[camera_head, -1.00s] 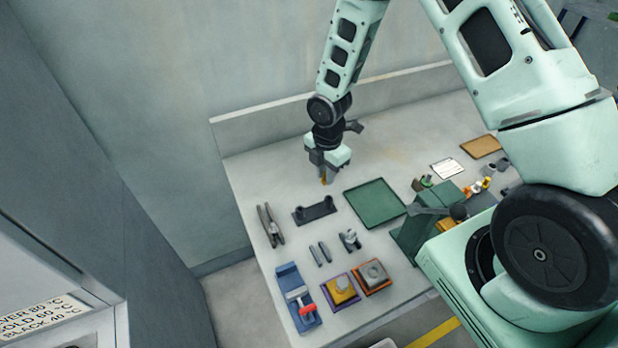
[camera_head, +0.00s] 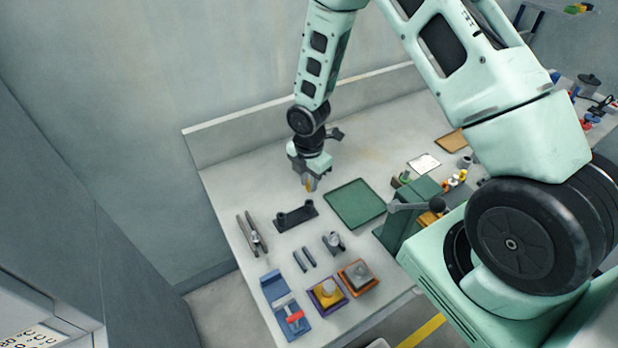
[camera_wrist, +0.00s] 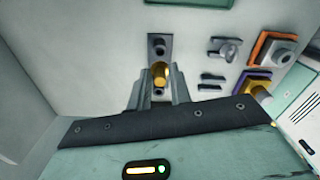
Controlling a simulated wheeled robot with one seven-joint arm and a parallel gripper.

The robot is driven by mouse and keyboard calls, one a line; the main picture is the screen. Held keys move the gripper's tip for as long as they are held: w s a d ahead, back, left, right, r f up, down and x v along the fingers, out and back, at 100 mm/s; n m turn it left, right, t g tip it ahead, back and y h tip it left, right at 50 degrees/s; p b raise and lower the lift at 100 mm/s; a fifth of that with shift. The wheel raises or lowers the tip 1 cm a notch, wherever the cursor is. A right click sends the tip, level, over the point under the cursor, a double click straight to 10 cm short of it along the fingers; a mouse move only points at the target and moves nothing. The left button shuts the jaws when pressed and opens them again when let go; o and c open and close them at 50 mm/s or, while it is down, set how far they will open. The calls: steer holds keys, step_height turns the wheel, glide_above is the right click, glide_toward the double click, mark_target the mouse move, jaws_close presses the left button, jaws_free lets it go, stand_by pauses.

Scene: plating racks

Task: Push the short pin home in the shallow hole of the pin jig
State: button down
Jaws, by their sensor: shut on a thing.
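The pin jig (camera_head: 296,217) is a dark grey plate with two raised round bosses, lying on the bench. In the wrist view the jig (camera_wrist: 152,58) lies beyond the fingertips, with one dark hole visible toward its upper end. My gripper (camera_head: 310,184) is shut on a gold pin (camera_wrist: 160,72) and holds it pointing down, just behind the jig in the head view. The pin appears above the bench and apart from the jig. The fingers and pin hide part of the jig in the wrist view. I cannot tell which hole is shallow.
A green tray (camera_head: 355,204) lies right of the jig and a pliers-like tool (camera_head: 251,235) left of it. In front are two grey bars (camera_head: 304,259), a blue fixture (camera_head: 285,305) and purple (camera_head: 327,296) and orange (camera_head: 358,278) bases. The bench behind the jig is clear.

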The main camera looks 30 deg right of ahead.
mark_target(309, 192)
steer(key=shift+f+b, duration=0.9)
steer(key=shift+f, duration=0.65)
steer(key=shift+f+b, duration=1.05)
steer(key=shift+f, duration=0.4)
steer(key=c, duration=1.2)
jaws_free()
steer(key=shift+r, duration=0.15)
step_height(309, 192, up, 17)
steer(key=b, duration=0.2)
steer(key=shift+b, duration=0.3)
